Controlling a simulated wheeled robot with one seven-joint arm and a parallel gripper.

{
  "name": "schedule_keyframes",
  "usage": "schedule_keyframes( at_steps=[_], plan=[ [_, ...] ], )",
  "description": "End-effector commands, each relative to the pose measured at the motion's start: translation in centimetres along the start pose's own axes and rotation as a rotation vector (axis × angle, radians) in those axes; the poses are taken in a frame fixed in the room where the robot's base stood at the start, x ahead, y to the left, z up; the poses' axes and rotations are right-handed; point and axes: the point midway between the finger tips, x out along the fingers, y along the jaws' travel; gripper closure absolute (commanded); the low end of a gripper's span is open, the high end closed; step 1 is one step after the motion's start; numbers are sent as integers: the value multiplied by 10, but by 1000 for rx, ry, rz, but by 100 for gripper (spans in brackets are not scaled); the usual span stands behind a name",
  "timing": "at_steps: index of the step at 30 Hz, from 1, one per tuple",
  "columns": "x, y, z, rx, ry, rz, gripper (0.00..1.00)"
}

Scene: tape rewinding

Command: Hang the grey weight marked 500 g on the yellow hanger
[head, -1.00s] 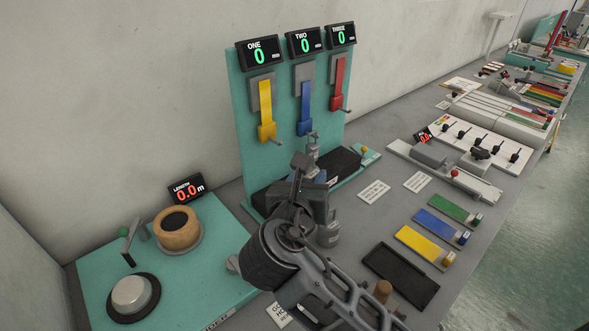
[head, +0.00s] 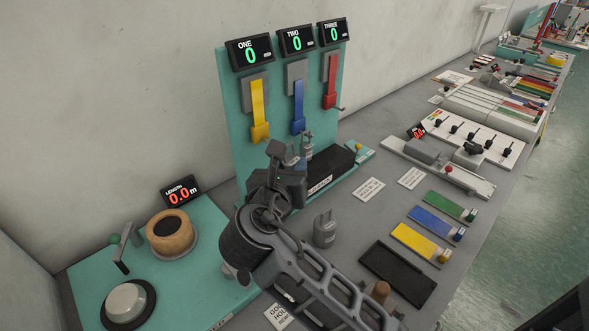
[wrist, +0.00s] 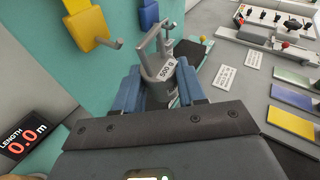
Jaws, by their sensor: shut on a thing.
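My gripper (wrist: 160,85) is shut on the grey weight marked 500 g (wrist: 160,67), which has a loop handle on top. The weight is held upright in front of the teal board. In the head view my gripper hides most of it. The yellow hanger (head: 259,112) is on the board's left, under the display ONE, which reads 0. In the wrist view the yellow hanger (wrist: 86,24) and its bare peg (wrist: 115,43) are left of the weight, apart from it.
The blue hanger (head: 298,108) and red hanger (head: 329,88) are to the right on the board. Another grey weight (head: 325,230) stands on the bench. A black tray block (head: 332,166) lies at the board's foot. A tape winder (head: 171,230) is at the left.

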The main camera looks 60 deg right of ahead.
Motion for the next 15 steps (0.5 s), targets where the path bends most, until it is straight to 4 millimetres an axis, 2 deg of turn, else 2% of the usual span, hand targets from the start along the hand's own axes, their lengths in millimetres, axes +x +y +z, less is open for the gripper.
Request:
schedule_keyframes(
  at_steps=[15],
  plan=[
    [16, 22, 4, 3, -2, -1, 100]
  ],
)
